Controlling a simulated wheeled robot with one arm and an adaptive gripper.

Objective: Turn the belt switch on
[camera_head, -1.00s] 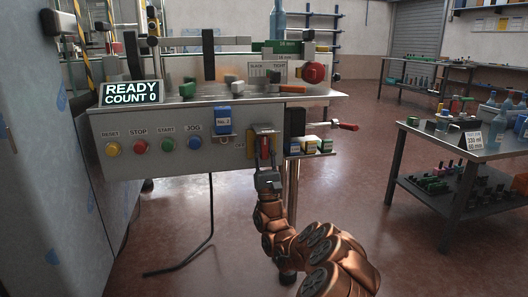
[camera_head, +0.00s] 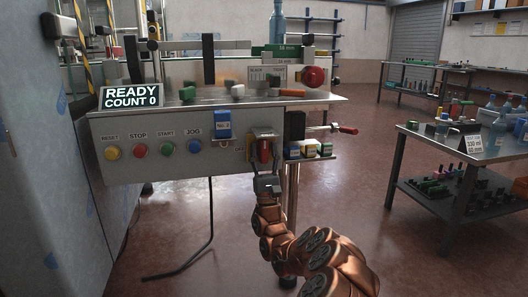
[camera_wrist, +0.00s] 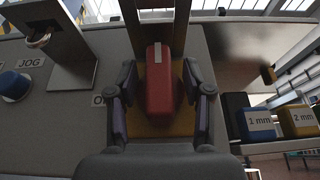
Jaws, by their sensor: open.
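The belt switch is a red handle (camera_head: 264,150) on a yellow plate at the right end of the grey control panel (camera_head: 150,150). In the wrist view the red handle (camera_wrist: 160,80) stands between my gripper's two fingers, with the yellow plate (camera_wrist: 160,128) behind it. My gripper (camera_head: 266,178) is just below the handle in the head view. Its fingers (camera_wrist: 160,95) are open, one on each side of the handle, with gaps visible. An "O" of a label shows left of the fingers; the rest is hidden.
Reset (camera_head: 113,152), stop (camera_head: 139,150), start (camera_head: 165,149) and blue jog (camera_head: 195,146) buttons line the panel to the left. Labelled blocks (camera_head: 310,150) sit on a small shelf just right. A red emergency knob (camera_head: 313,76) is above.

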